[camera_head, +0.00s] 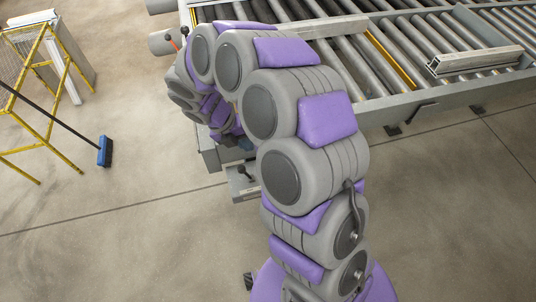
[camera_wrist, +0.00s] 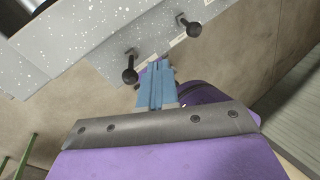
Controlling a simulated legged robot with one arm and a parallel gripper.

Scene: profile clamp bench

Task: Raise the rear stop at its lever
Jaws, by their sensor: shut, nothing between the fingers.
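In the wrist view my gripper (camera_wrist: 159,68) has its blue fingers closed together and empty. A lever with a black ball knob (camera_wrist: 129,76) stands just left of the fingertips, apart from them. A second black-knobbed lever (camera_wrist: 194,30) is farther up and right. Both stick out of a speckled grey panel (camera_wrist: 85,35). Small pale labels beside them are too small to read. Which lever belongs to the rear stop I cannot tell. In the head view my arm hides most of this area. One dark lever (camera_head: 244,173) shows on a grey box below the bench.
The roller bench (camera_head: 400,118) fills the upper right, with a metal profile (camera_head: 474,62) on its rollers. A dark-knobbed lever (camera_head: 184,32) stands at its far left corner. A yellow frame (camera_head: 22,65) and a blue broom (camera_head: 105,151) are at left. The floor between is clear.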

